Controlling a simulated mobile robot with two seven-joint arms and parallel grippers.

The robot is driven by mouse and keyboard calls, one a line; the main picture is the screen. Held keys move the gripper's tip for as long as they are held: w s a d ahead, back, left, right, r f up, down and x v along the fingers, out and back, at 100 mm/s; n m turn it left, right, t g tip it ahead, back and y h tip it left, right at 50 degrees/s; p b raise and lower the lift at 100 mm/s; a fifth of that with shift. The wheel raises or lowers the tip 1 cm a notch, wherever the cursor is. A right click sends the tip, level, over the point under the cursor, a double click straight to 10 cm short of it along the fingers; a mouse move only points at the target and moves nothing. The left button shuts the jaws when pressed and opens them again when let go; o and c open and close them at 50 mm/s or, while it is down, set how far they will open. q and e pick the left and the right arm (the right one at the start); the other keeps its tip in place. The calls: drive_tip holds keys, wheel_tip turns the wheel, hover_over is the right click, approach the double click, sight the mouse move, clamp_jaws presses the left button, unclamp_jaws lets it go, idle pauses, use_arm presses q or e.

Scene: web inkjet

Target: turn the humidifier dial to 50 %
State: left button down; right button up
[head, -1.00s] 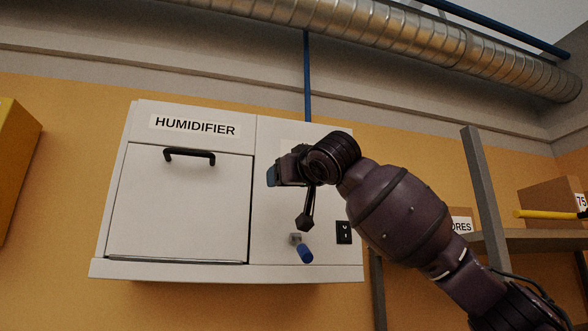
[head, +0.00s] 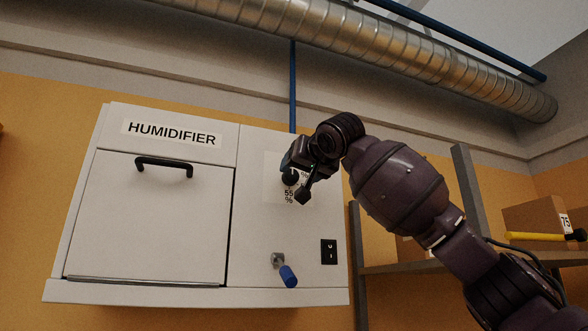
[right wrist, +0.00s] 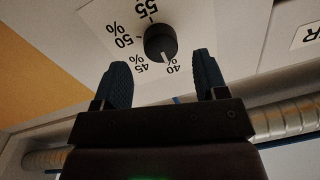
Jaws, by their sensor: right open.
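The humidifier (head: 155,215) is a white wall cabinet with a name label. Its dial (head: 290,177) is a round black knob on a white scale plate (head: 272,192) at the upper right of the front, partly hidden by my right gripper (head: 293,163). In the right wrist view the dial (right wrist: 160,43) shows with its white pointer near the 40 % mark; 45, 50 and 55 follow around the scale. My right gripper (right wrist: 162,62) is open and empty, its two blue-padded fingers on either side below the knob in that view. I see no contact. My left gripper is not in view.
Below the dial are a blue-handled lever (head: 288,275) and a black switch (head: 328,252). A door with a black handle (head: 164,166) fills the cabinet's left part. A shelf (head: 410,265) with a box (head: 535,217) and a yellow-handled tool (head: 540,236) stands right.

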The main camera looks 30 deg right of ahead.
sight(293, 175)
drive_tip(key=shift+w+d+r, duration=0.1)
drive_tip(key=shift+w+d, duration=0.05)
drive_tip(key=shift+w, duration=0.55)
use_arm(q)
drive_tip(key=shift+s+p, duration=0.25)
drive_tip(key=shift+p, duration=0.3)
use_arm(e)
drive_tip(key=shift+w+d, duration=0.15)
drive_tip(key=shift+w, duration=0.85)
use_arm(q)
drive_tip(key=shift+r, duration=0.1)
use_arm(e)
drive_tip(key=c, duration=0.9)
